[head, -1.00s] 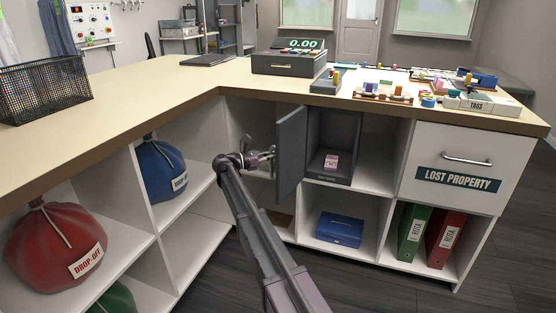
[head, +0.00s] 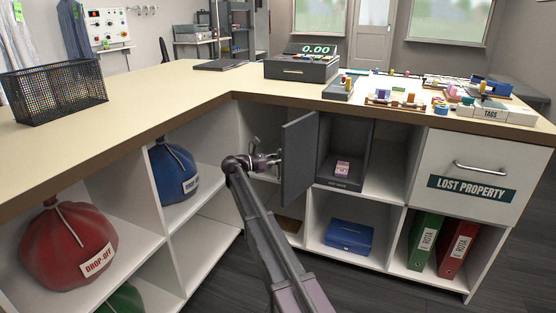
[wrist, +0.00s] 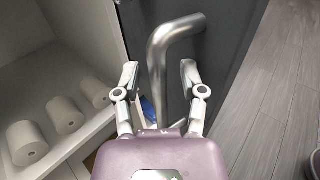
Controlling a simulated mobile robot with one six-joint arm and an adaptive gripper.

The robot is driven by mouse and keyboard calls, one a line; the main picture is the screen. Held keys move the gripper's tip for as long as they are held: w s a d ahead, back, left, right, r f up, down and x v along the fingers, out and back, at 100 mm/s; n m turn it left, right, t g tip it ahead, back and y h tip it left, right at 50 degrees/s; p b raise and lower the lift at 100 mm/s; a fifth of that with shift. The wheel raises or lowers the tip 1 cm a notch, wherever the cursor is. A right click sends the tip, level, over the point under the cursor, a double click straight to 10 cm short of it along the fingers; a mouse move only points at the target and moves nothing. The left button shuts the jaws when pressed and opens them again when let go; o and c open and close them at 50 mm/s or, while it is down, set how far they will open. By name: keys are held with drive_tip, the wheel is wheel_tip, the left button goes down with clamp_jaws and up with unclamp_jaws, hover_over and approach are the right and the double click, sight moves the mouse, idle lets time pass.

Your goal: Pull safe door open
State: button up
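The dark grey safe (head: 357,150) sits in an upper compartment of the white counter shelving. Its door (head: 299,160) is hinged on the safe's left side and stands wide open, swung out toward me. A small pink-labelled item (head: 342,169) lies inside the safe. My gripper (head: 275,159) is at the left, outer face of the door. In the wrist view, my gripper's fingers (wrist: 160,77) are spread on either side of the bent metal handle (wrist: 160,58), with gaps showing between them and the bar.
A blue box (head: 349,237) stands in the compartment below the safe. Green and red binders (head: 455,248) stand to its right. A blue drop-off bag (head: 174,172) and a red one (head: 68,245) sit on the left shelves. White rolls (wrist: 65,115) show in the wrist view.

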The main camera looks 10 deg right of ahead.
drive_tip(key=shift+a, duration=0.15)
drive_tip(key=s+a, duration=0.1)
drive_tip(key=a, duration=1)
drive_tip(key=shift+s+a, duration=0.3)
drive_tip(key=s+d+f+m+g+y, duration=0.1)
drive_tip(key=s+d+f+m+y, duration=0.4)
drive_tip(key=s, duration=0.5)
drive_tip(key=s+d+f+m+g+y, duration=0.1)
drive_tip(key=s+d+f+m+y, duration=0.2)
drive_tip(key=s+d+f, duration=0.5)
drive_tip(key=s+a+f+m+y, duration=0.2)
drive_tip(key=s+m+y, duration=0.35)
drive_tip(key=s, duration=0.55)
drive_tip(key=s+a+f+m+y, duration=0.2)
drive_tip(key=s+f+m+y, duration=0.3)
drive_tip(key=s, duration=0.7)
wheel_tip(320, 180, up, 39)
drive_tip(key=p, duration=3.8)
drive_tip(key=shift+w+r+m+h, duration=0.15)
drive_tip(key=shift+w+m+h, duration=0.1)
drive_tip(key=shift+m+h, duration=0.15)
